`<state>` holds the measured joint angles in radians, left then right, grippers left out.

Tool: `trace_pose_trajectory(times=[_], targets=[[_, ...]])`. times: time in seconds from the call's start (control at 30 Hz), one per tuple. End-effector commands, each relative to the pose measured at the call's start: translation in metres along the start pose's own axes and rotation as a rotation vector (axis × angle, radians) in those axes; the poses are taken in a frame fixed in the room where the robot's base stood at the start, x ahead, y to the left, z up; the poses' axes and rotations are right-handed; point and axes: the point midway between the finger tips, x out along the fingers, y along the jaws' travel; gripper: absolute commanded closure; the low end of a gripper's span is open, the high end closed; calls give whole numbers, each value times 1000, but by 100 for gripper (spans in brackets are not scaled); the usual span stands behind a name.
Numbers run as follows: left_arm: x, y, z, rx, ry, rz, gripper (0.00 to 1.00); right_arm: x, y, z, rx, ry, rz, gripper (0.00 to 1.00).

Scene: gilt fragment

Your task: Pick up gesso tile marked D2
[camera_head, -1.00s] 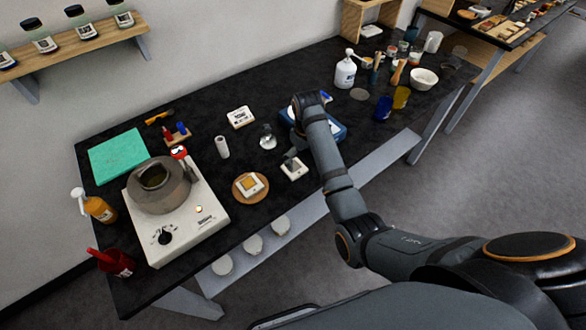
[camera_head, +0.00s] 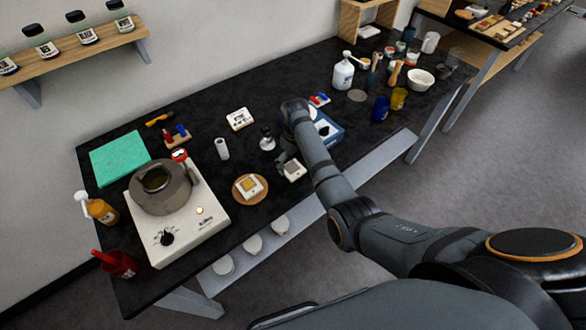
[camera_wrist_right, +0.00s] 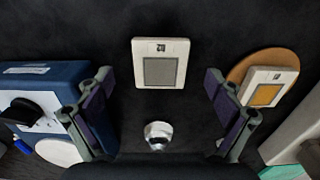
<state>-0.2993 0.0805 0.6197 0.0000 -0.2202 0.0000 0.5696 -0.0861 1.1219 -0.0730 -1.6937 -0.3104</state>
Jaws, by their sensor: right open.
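A white gesso tile (camera_wrist_right: 160,63) with a grey square and a small dark mark lies flat on the black table; the mark is too small to read surely. It also shows in the head view (camera_head: 294,171). A second white tile (camera_wrist_right: 268,88) with a golden square rests on a round wooden disc (camera_wrist_right: 240,66). My right gripper (camera_wrist_right: 163,108) is open and empty, its fingers spread to either side, with the grey-square tile ahead between them and apart from them. In the head view my right gripper (camera_head: 283,158) is beside that tile. My left gripper is not in view.
A blue-and-white device (camera_head: 326,128) stands right of the gripper. A hotplate (camera_head: 195,228) with a grey pot (camera_head: 160,187) is at the left. The table's front edge is close to the tiles.

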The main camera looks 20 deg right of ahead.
Motion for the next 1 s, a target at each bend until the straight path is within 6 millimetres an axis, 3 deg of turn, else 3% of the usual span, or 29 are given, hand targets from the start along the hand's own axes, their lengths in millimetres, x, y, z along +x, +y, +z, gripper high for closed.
trace_pose_trajectory(times=[0.03,0.2,0.43,0.87,1.0], targets=[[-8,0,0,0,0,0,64,5,-2,1,0,-5,-2,8],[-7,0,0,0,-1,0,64,27,-1,0,0,0,0,8],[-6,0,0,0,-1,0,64,29,-1,0,0,1,0,9],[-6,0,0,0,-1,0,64,29,-1,0,0,1,0,67],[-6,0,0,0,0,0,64,29,-1,0,0,2,1,71]])
